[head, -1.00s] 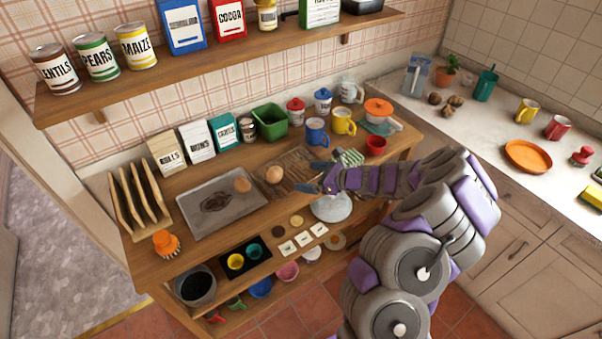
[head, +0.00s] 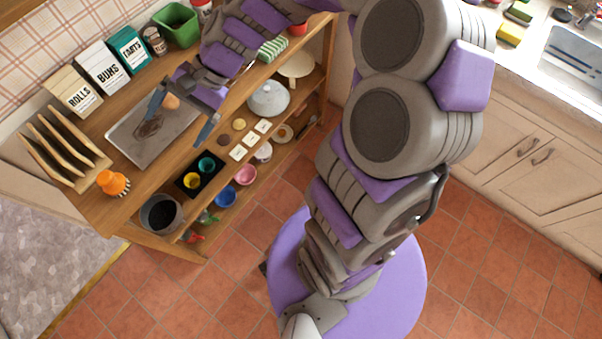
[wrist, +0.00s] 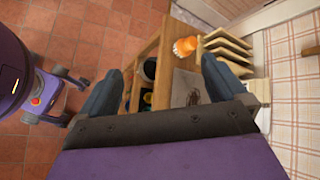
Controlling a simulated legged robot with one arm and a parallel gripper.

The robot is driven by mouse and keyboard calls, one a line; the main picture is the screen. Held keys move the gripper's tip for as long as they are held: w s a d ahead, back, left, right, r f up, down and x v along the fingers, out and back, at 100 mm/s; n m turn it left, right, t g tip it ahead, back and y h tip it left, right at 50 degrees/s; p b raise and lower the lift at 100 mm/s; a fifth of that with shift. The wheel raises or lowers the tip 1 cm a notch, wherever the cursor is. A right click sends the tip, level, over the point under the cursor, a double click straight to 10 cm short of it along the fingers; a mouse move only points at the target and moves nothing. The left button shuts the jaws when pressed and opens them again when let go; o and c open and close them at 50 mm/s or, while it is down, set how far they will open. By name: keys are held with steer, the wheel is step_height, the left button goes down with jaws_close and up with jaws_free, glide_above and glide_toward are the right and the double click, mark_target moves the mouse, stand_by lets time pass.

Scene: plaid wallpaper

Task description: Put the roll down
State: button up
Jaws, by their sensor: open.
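A tan roll (head: 171,102) shows on the right part of the grey baking tray (head: 122,138), on the wooden shelf unit's top. My gripper (head: 179,119) is open, its fingers spread over the tray's right side, and the roll shows between them in the picture. I cannot tell how high the fingers are above it. The wrist view shows both open fingers (wrist: 160,84) with no roll visible between them, and part of the tray (wrist: 184,88). The wire rack and the second roll seen earlier are hidden behind my arm.
An orange brush (head: 113,182) and a wooden rack (head: 60,150) stand left of the tray. Cartons, including a rolls carton (head: 75,93), and a green bin (head: 176,25) line the back. Pots and cups fill the lower shelf.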

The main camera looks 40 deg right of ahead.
steer(key=s+d+n+g+h, duration=0.1)
steer(key=s+d+n+h, duration=0.3)
steer(key=s, duration=0.8)
steer(key=s+d+n+h, duration=0.4)
steer(key=s+d+h, duration=0.2)
steer(key=s, duration=0.6)
steer(key=d, duration=0.2)
steer(key=shift+d+n+g, duration=0.3)
steer(key=shift+d+g, duration=0.1)
